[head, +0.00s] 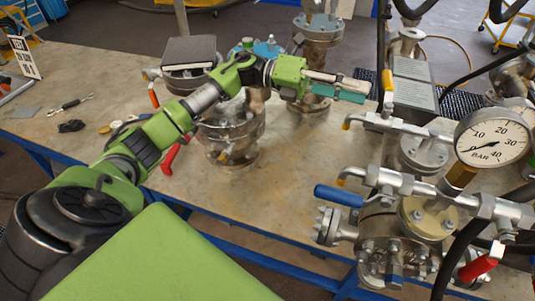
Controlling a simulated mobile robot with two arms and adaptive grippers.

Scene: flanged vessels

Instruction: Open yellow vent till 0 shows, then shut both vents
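The pressure gauge (492,138) at the right has a white dial marked in BAR. Its needle points to the left, below the 10 mark, near the low end; the exact value is too small to read. The yellow vent handle (388,80) stands upright on a valve on the upper pipe. A blue lever (338,196) lies roughly level on the lower pipe in front. My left gripper (368,92) reaches in from the left, its fingers pointing at the yellow handle with a small gap. Whether its fingers are apart is unclear. My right gripper is not in view.
Flanged vessels (230,130) stand behind and below my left arm. A red lever (478,268) is at the lower right, with black hoses around it. The tabletop (300,185) is bare in the middle.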

